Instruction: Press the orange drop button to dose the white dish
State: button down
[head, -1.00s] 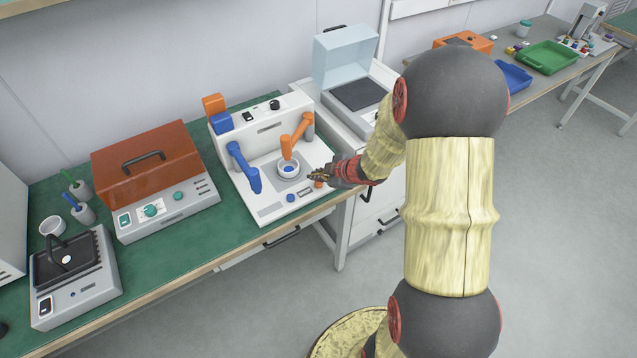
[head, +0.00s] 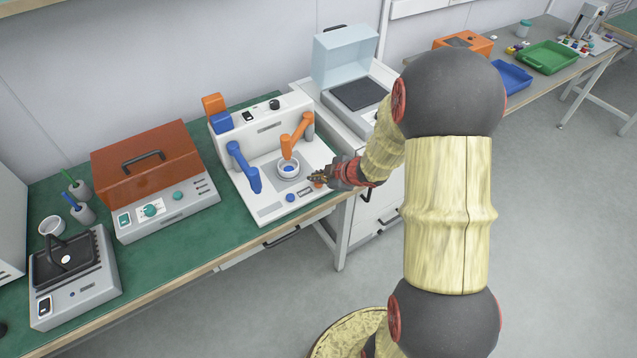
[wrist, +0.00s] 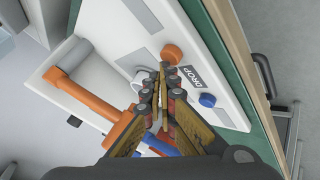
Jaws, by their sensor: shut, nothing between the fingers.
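The orange drop button (wrist: 172,54) sits beside the DROP label (wrist: 192,77) on the white machine's (head: 267,211) front deck. In the wrist view my gripper (wrist: 163,68) is shut and empty. Its tips appear just beside the button in that picture; I cannot tell whether they touch it. In the head view the gripper (head: 311,178) is over the deck's right part, near the button, which it mostly hides. The white dish (head: 288,175) stands under the orange arm of the machine (head: 286,147), left of my gripper. In the wrist view my fingers partly hide the dish.
A blue button (wrist: 207,100) lies on the other side of the label. A blue machine arm (head: 244,168) stands left of the dish. An orange-lidded box (head: 146,166) is further left on the green bench. A clear-lidded unit (head: 346,60) stands behind right.

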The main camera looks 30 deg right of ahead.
aim_at(317, 184)
jog(key=shift+f+b, duration=0.3)
jog(key=shift+f, duration=0.25)
dwell(0.7)
jog(key=shift+r, duration=0.1)
jog(key=shift+r+p, duration=0.9)
jog(key=shift+p, duration=0.2)
notch_tip(317, 184, up, 5)
jog(key=p, duration=0.5)
jog(key=shift+r, duration=0.1)
dwell(0.6)
